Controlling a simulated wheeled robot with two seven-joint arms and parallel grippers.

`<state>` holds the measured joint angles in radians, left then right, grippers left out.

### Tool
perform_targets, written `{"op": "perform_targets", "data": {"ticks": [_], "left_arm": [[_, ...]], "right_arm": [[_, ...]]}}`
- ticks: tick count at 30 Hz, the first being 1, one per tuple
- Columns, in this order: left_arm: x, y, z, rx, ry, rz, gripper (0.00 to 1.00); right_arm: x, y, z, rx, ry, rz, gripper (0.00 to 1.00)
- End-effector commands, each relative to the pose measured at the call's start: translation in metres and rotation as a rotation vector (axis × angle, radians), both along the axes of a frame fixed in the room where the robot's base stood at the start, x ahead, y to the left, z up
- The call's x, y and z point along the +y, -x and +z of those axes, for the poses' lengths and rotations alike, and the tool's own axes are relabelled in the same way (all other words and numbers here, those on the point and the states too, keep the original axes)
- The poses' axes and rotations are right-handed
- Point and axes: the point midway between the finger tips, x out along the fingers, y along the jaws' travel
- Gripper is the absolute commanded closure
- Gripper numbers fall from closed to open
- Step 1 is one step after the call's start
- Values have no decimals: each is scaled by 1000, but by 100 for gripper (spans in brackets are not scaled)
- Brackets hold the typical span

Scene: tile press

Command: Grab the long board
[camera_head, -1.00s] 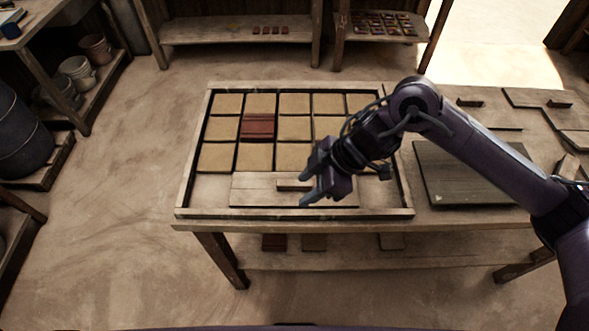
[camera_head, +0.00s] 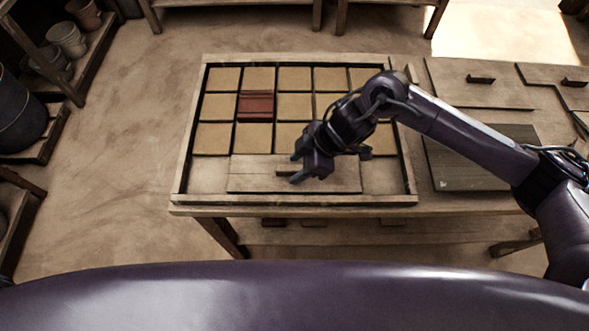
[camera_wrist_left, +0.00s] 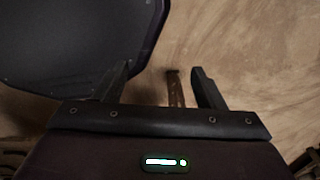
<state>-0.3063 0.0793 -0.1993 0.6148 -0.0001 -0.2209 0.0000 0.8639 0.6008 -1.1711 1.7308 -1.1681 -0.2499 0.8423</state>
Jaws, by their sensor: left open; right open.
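A long pale wooden board (camera_head: 250,178) with a small raised handle (camera_head: 283,171) lies in the front part of the framed tray (camera_head: 183,170). My right gripper (camera_head: 292,169) is open at the handle, its fingers pointing left, one toward the far side and one toward the near side. It hides the handle's right end. I cannot tell whether the fingers touch the handle or hover above it. My left gripper (camera_wrist_left: 161,68) is open and empty in the left wrist view, over the brown floor; it is not in the head view.
Tan tiles (camera_head: 214,138) and a dark red tile piece (camera_head: 256,105) fill the tray behind the board. A dark flat panel (camera_head: 465,170) and other handled boards (camera_head: 475,92) lie on the table at right. A blue-grey barrel (camera_head: 18,115) stands at far left.

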Motion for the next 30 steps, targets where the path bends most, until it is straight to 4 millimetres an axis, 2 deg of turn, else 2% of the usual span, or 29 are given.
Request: {"op": "perform_targets", "data": {"ticks": [3,7,17,30], "left_arm": [[-1,-13,1,-19,2,0,37],[-2,-19,2,-28,3,0,37],[-1,-10,1,-15,2,-1,37],[-1,-7,1,-10,1,-1,37]], "right_arm": [[1,0,-2,0,1,1,56],[1,0,-2,0,1,1,56],[1,0,-2,-1,0,0,100],[2,-1,4,-2,-3,0,100]]}}
